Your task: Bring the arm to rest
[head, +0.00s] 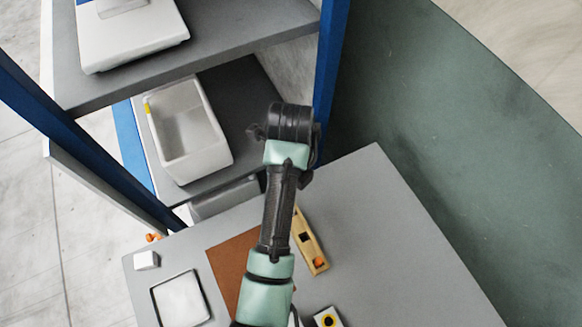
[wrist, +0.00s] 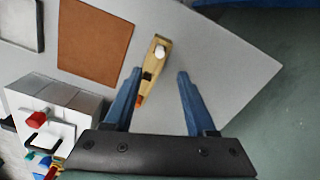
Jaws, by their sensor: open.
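My gripper (wrist: 159,73) is open in the wrist view, with its two blue fingers spread and nothing between the tips. Past the fingers, a long wooden block (wrist: 158,58) with a white round part and a dark slot lies on the grey table (wrist: 225,75), apart from the fingers. In the head view my arm reaches up over the table towards the shelf, and its dark wrist hides the fingers. The wooden block (head: 309,243) lies just right of my arm there, with an orange part at its lower end.
A blue-posted shelf (head: 225,30) with a white bin (head: 192,165) stands behind the table. A brown mat (head: 226,262) and a pale square tray (head: 180,299) lie left of my arm. White boxes (wrist: 50,122) with a red knob show in the wrist view. The table's right side is clear.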

